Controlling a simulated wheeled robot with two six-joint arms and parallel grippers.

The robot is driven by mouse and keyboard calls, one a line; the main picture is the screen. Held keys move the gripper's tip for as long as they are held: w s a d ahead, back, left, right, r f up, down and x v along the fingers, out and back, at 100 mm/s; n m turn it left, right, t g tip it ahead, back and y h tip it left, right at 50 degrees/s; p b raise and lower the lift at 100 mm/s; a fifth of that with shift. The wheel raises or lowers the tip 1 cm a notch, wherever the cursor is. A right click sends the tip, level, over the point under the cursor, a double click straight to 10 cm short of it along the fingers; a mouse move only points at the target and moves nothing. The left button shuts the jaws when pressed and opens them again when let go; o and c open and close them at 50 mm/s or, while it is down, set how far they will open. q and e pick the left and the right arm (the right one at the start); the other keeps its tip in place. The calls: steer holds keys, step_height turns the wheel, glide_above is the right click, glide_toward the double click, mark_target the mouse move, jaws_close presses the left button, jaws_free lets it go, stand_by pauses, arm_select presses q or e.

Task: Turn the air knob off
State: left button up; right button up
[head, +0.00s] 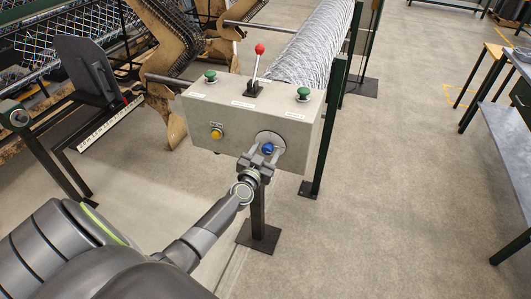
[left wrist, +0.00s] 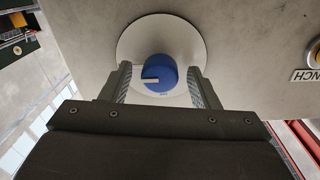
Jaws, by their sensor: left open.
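The air knob (head: 268,148) is blue and sits on a round pale plate on the front of the grey control box (head: 240,125). In the left wrist view the knob (left wrist: 160,72) shows a white mark pointing to the left of the picture. My left gripper (head: 264,158) is right in front of the plate. Its open fingers, also in the left wrist view (left wrist: 158,88), stand on either side of the knob, with a gap showing beside it. Whether a finger touches it I cannot tell. My right gripper is not in view.
The box top carries two green buttons (head: 210,76) (head: 303,93) and a red-knobbed lever (head: 259,50). A yellow button (head: 216,133) is on the front, left of the knob. A roll of wire mesh (head: 315,45) lies behind. Open floor (head: 400,170) is to the right.

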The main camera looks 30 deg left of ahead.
arm_select(q)
steer(key=shift+c, duration=0.2)
steer(key=c, duration=0.9)
steer(key=shift+n, duration=0.4)
steer(key=n, duration=0.3)
steer(key=shift+n, duration=0.3)
steer(key=n, duration=0.4)
steer(key=shift+f+n, duration=0.1)
steer(key=shift+n, duration=0.2)
steer(key=n, duration=0.4)
steer(key=shift+n+y, duration=0.4)
steer(key=shift+n, duration=2.3)
